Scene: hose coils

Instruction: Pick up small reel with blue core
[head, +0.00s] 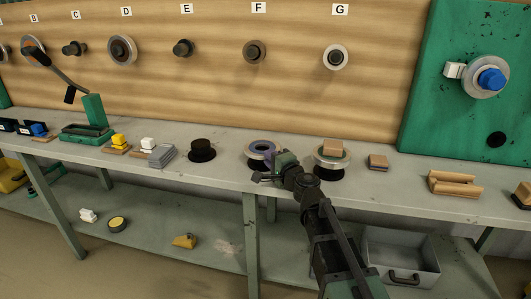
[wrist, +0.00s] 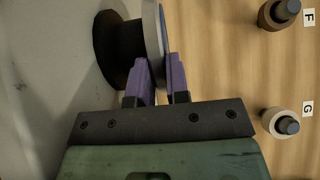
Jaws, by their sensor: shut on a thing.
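The small reel with the blue core (head: 260,146) is a thin grey disc at the top of a black flanged stand (head: 253,166) on the bench, left of my arm. In the wrist view the reel (wrist: 152,35) shows nearly edge-on, with a sliver of blue on its right face. The black stand (wrist: 116,45) is just left of it. My gripper (head: 277,160) reaches the reel's near side. Its purple fingers (wrist: 161,67) are shut on the reel's rim. I cannot tell whether the reel still touches the stand.
Another reel (head: 334,157) carrying a tan block sits close right of my gripper. A black stand (head: 202,150) is to the left. Lettered pegs line the wooden wall (head: 295,85) behind. A grey disc with a blue knob (head: 491,80) is on the green panel. A metal tray (head: 402,257) sits below.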

